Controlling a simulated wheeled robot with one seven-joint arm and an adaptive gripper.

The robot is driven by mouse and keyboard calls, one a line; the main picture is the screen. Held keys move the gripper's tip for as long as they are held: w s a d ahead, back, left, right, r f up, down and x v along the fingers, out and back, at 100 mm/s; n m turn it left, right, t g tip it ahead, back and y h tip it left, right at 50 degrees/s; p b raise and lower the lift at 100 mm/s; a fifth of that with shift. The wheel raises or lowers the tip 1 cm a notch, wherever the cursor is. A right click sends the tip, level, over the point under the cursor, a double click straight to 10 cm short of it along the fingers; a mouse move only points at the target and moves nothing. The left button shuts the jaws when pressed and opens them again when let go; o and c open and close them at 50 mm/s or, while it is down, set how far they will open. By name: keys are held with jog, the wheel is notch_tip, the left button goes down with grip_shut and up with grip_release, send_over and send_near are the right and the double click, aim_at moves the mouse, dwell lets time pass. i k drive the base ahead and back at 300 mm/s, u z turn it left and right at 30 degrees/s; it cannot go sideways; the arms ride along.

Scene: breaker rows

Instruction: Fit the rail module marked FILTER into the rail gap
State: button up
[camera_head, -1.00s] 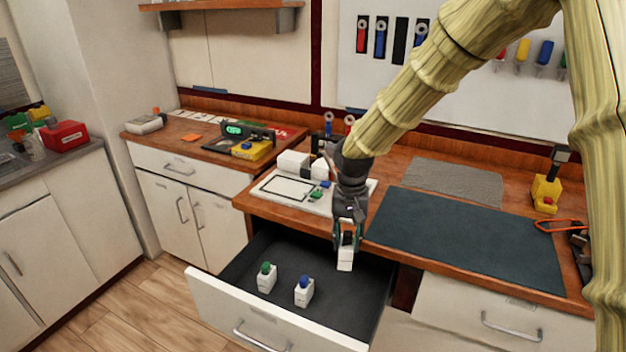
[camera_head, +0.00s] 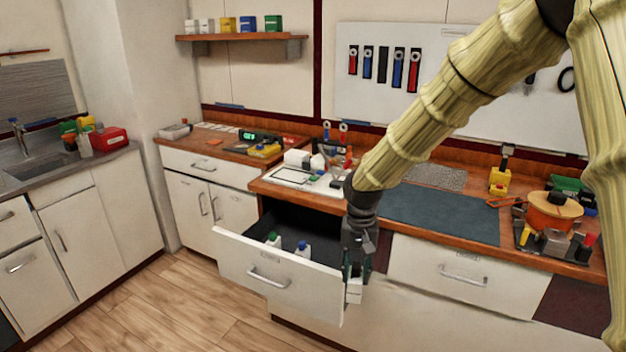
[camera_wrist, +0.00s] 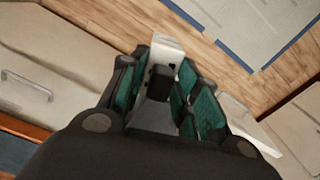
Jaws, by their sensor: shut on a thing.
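My gripper (camera_head: 356,268) is shut on a white rail module (camera_head: 354,290), beside the right end of the open drawer. In the wrist view, the module (camera_wrist: 166,48) stands out between the green-padded fingers (camera_wrist: 160,88), with a dark part facing the camera. Its marking cannot be read. Two other white modules stand in the drawer (camera_head: 280,280), one with a green top (camera_head: 273,240) and one with a blue top (camera_head: 303,250). A white panel (camera_head: 290,176) with white blocks (camera_head: 297,158) lies on the bench; I cannot make out a rail gap there.
The wooden bench (camera_head: 290,190) bears a dark mat (camera_head: 440,213) and, at right, an orange round object (camera_head: 553,212) among tools. A shut drawer (camera_head: 465,270) is right of my gripper.

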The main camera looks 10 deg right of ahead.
aim_at(299, 164)
jog(key=k, duration=0.6)
jog(key=u, duration=1.35)
jog(key=i, duration=3.75)
jog(key=z, duration=0.5)
jog(key=i, duration=0.95)
jog(key=z, duration=1.1)
